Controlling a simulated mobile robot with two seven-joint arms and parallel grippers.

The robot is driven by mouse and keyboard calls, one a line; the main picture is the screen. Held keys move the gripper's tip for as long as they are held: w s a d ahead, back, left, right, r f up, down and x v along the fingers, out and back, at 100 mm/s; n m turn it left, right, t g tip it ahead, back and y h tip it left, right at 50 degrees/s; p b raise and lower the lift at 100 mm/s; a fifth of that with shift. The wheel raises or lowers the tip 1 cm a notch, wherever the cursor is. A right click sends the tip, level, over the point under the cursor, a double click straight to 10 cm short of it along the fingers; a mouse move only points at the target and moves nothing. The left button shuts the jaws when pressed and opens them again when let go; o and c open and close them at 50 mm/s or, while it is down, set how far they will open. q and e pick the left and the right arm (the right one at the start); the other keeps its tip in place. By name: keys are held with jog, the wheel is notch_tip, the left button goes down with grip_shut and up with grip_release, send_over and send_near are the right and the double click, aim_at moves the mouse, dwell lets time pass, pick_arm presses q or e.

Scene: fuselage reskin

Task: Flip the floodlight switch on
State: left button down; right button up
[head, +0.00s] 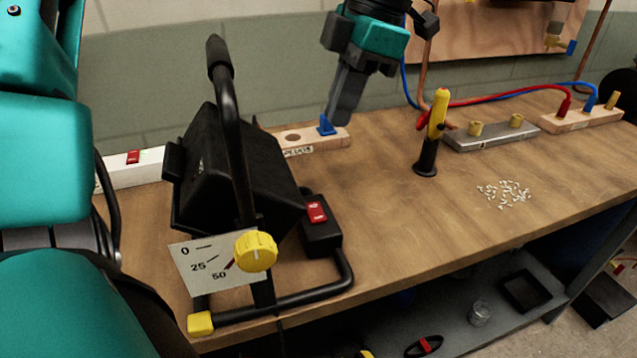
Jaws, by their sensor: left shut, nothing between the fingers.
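The black floodlight (240,165) stands on a tubular frame at the front left of the bench. A red rocker switch (317,211) sits on a small black box at its right side; I cannot tell which way it is tipped. My left gripper (337,115) is shut and empty. It points down behind and to the right of the floodlight, with its fingertips close to a blue piece (326,127) on a wooden block; I cannot tell if they touch. It is apart from the switch. My right gripper is not in view.
A yellow knob (256,251) with a scale plate (208,266) is at the floodlight's front. A white power strip (138,167) with its own red switch is behind. A yellow-handled tool (438,115) stands upright to the right. The mid-bench is mostly clear.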

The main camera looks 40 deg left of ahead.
pick_arm(q)
jog(key=b, duration=0.2)
send_near(311, 204)
jog(key=x, duration=0.5)
jog(key=shift+s, duration=0.3)
jog(key=shift+w+f, duration=0.1)
jog(key=shift+f, duration=0.6)
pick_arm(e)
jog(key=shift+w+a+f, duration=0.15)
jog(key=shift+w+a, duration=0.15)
pick_arm(q)
jog(key=shift+a, duration=0.1)
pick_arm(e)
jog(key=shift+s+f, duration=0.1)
